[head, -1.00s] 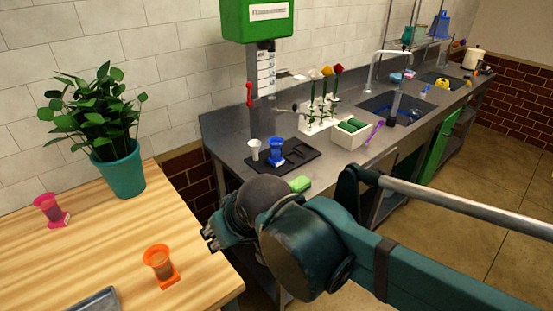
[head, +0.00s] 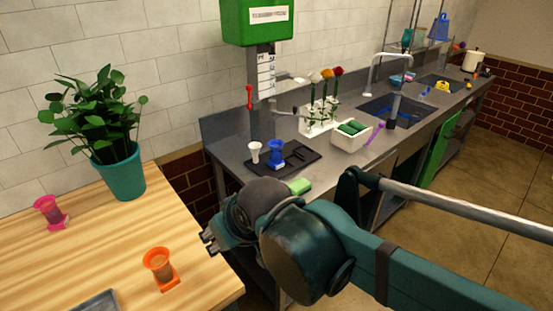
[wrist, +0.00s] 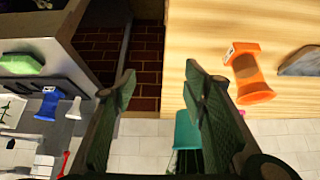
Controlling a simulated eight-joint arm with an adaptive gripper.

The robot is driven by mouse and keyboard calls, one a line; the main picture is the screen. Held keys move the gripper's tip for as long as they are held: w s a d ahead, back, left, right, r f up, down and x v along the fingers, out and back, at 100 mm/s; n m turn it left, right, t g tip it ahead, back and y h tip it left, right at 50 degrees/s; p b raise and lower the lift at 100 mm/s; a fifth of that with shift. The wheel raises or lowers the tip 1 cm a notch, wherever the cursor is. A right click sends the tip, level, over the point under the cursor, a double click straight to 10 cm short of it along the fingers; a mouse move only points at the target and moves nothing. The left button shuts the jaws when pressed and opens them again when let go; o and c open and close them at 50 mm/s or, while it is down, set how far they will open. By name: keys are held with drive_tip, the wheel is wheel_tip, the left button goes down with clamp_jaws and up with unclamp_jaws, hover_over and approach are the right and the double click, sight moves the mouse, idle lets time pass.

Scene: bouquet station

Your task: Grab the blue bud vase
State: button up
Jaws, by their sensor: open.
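The blue bud vase (head: 276,152) stands upright on a black tray (head: 301,157) on the grey counter, beside a small white vase (head: 254,152). In the wrist view the blue vase (wrist: 46,104) shows at the left, outside the fingers. My gripper (head: 209,240) is open and empty, over the gap between the wooden table and the counter, short of the blue vase.
An orange vase (head: 160,268) and a pink vase (head: 48,211) stand on the wooden table (head: 95,250) with a potted plant (head: 122,172). A green block (head: 299,187) lies at the counter's front edge. A white box (head: 350,138) and flower rack (head: 319,124) stand right of the tray.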

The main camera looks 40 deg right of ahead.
drive_tip(key=w+d+r+n+g+h+p, duration=0.1)
drive_tip(key=w+d+r+n+h+p, duration=0.1)
drive_tip(key=w+d+r+n+p, duration=0.4)
drive_tip(key=w+d+r+n+g+h+p, duration=0.1)
drive_tip(key=w+d+n+p, duration=0.35)
drive_tip(key=w+d, duration=0.35)
drive_tip(key=n+g+h+p, duration=0.3)
drive_tip(key=n+p, duration=0.7)
drive_tip(key=n, duration=0.2)
hover_over(276, 155)
drive_tip(key=a, duration=0.2)
wheel_tip(276, 155, down, 4)
drive_tip(key=shift+f, duration=0.15)
drive_tip(key=shift+x, duration=1.25)
drive_tip(key=shift+w+f, duration=0.1)
